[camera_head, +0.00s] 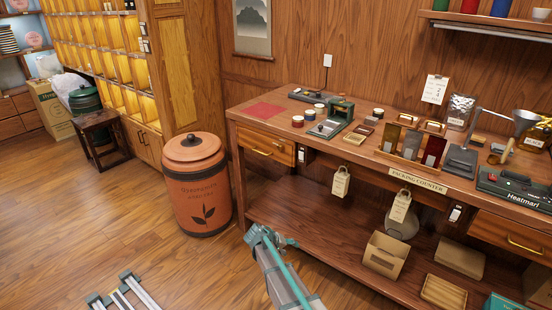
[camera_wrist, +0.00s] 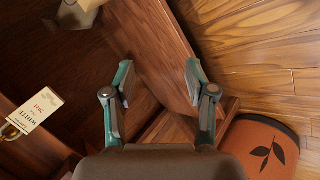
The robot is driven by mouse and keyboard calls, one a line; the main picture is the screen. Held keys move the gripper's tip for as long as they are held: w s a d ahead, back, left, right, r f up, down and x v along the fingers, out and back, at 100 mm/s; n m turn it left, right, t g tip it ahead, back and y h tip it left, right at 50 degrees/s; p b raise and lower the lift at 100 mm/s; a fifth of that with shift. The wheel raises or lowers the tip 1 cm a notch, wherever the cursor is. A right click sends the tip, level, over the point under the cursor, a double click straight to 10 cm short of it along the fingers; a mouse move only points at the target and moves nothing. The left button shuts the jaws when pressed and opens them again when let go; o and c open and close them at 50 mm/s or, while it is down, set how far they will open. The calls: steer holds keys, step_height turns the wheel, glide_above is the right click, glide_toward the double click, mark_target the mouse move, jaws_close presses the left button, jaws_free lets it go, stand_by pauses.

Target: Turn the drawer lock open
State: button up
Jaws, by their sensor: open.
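The left drawer (camera_head: 266,145) of the packing counter has a wooden front with a brass bar handle (camera_head: 262,153). It looks shut. A small dark-and-white fitting (camera_head: 302,155) sits on the counter front just right of this drawer; I cannot tell whether it is the lock. A right drawer (camera_head: 510,238) with a brass handle is at the right end. My gripper (camera_head: 268,238) is low in front of the counter, below the left drawer. In the wrist view my gripper (camera_wrist: 158,80) is open and empty, its teal-tipped fingers apart. No drawer front is clear there.
A terracotta tea drum (camera_head: 195,185) stands left of the counter and shows in the wrist view (camera_wrist: 264,150). Paper tags (camera_head: 340,182) hang from the counter front. The lower shelf (camera_head: 300,222) holds boxes (camera_head: 386,256) at right. Tools crowd the top. Floor at front left is mostly clear.

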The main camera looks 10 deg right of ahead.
steer(key=w+a+r+m+t+h+b, duration=0.1)
steer(key=w+a+r+t, duration=0.1)
steer(key=w+r, duration=0.4)
steer(key=w+a+r+t+h, duration=0.15)
steer(key=w+r, duration=0.25)
steer(key=w, duration=0.4)
steer(key=m+t+h, duration=0.3)
steer(key=t, duration=0.3)
glide_toward(279, 149)
steer(key=shift+y, duration=0.25)
steer(key=x, duration=0.9)
steer(key=shift+w+d, duration=0.1)
steer(key=shift+d, duration=0.05)
jaws_close()
